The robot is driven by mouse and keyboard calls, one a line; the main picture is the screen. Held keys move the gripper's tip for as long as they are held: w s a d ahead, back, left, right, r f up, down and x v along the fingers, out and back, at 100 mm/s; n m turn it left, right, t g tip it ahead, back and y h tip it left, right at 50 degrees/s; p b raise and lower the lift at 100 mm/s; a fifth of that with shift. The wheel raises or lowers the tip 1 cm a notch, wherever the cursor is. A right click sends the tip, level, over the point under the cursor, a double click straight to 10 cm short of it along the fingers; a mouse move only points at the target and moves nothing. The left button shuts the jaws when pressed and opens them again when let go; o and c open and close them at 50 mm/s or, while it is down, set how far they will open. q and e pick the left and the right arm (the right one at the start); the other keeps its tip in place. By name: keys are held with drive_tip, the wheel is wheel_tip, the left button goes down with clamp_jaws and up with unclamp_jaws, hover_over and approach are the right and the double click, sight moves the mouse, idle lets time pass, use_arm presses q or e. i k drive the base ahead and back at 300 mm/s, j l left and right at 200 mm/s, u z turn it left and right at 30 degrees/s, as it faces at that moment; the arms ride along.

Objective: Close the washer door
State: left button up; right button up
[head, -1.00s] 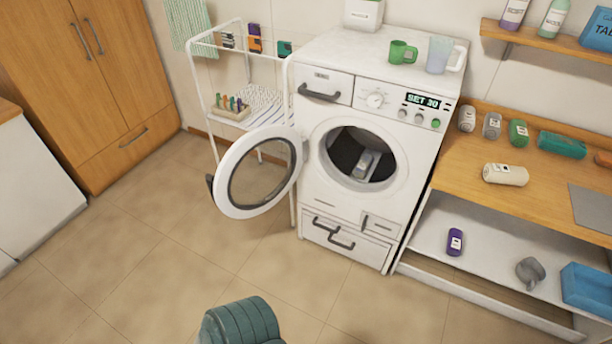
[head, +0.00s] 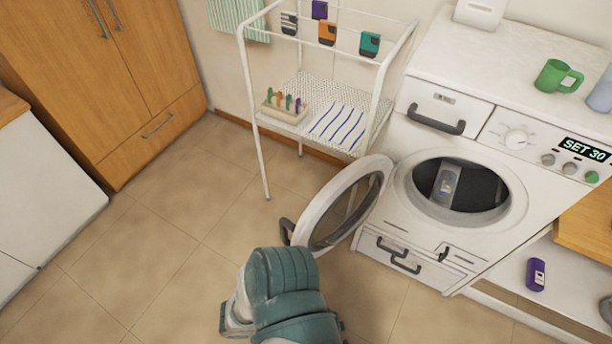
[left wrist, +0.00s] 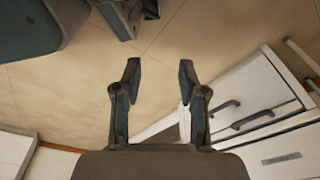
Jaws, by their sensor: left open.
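The white washer (head: 455,190) stands at the right in the head view. Its round door (head: 345,203) is swung wide open to the left, with a dark handle (head: 287,231) on its outer left edge. A grey object lies in the dark drum opening (head: 460,185). My left gripper shows in the left wrist view (left wrist: 157,80) with its two fingers apart and nothing between them. In the head view a teal part of my own arm is at the lower middle, close below the door; the fingers are not visible there. My right gripper is not in view.
A white wire rack (head: 330,90) stands left of the washer, behind the open door. A green mug (head: 553,76) is on the washer top. A wooden cabinet (head: 110,80) stands at the far left. The tiled floor (head: 150,250) left of the door is clear.

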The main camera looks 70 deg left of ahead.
sight(384, 170)
drive_tip(key=k+j, duration=0.1)
drive_tip(key=j, duration=0.35)
drive_tip(key=k+j, duration=0.15)
drive_tip(key=j, duration=0.3)
drive_tip(key=k+j, duration=0.1)
drive_tip(key=j, duration=0.35)
drive_tip(key=k+j, duration=0.15)
drive_tip(key=j, duration=0.3)
drive_tip(key=k+j, duration=0.1)
drive_tip(key=j, duration=0.35)
drive_tip(key=k+j, duration=0.15)
drive_tip(key=j, duration=0.25)
